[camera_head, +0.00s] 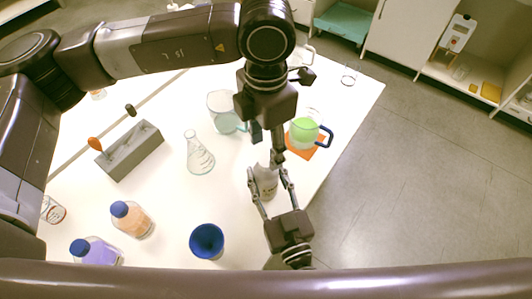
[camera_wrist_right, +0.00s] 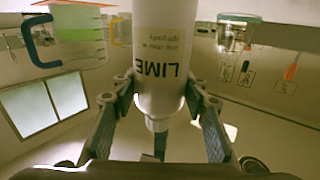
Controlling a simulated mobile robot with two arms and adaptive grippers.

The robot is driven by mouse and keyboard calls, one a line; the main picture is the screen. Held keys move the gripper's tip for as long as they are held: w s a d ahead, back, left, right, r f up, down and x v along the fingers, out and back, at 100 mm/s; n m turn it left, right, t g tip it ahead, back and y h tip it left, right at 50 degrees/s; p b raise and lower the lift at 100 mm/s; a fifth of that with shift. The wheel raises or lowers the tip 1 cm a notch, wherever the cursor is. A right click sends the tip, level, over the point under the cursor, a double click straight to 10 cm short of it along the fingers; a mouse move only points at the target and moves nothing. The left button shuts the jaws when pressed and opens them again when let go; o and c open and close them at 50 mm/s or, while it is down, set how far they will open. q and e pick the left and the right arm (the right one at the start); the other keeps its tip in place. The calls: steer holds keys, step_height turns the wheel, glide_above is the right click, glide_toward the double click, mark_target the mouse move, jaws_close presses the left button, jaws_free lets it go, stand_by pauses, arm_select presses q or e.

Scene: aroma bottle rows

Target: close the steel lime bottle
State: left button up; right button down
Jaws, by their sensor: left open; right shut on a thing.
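The pale grey lime bottle (camera_head: 266,184) stands near the table's right edge in the head view, and its LIME label shows upside down in the right wrist view (camera_wrist_right: 160,68). My right gripper (camera_head: 269,177) is shut on the bottle's body, one finger on each side. My left gripper (camera_head: 267,143) is open, pointing down just above the bottle's top. It hides the bottle's mouth in the head view. The narrow neck (camera_wrist_right: 157,124) shows in the wrist view. I cannot tell whether a cap is on it or between the left fingers.
A beaker of green liquid (camera_head: 303,131) stands on an orange mat close right of my left gripper. A conical flask (camera_head: 199,158), an empty beaker (camera_head: 222,108), a blue cup (camera_head: 207,241), blue-capped bottles (camera_head: 132,219) and a grey rack (camera_head: 131,152) stand leftward.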

arm_select(q)
step_height(320, 180, up, 8)
steer(key=shift+f, duration=0.15)
arm_select(e)
steer(key=c, duration=1.1)
jaws_free()
steer(key=v, duration=1.2)
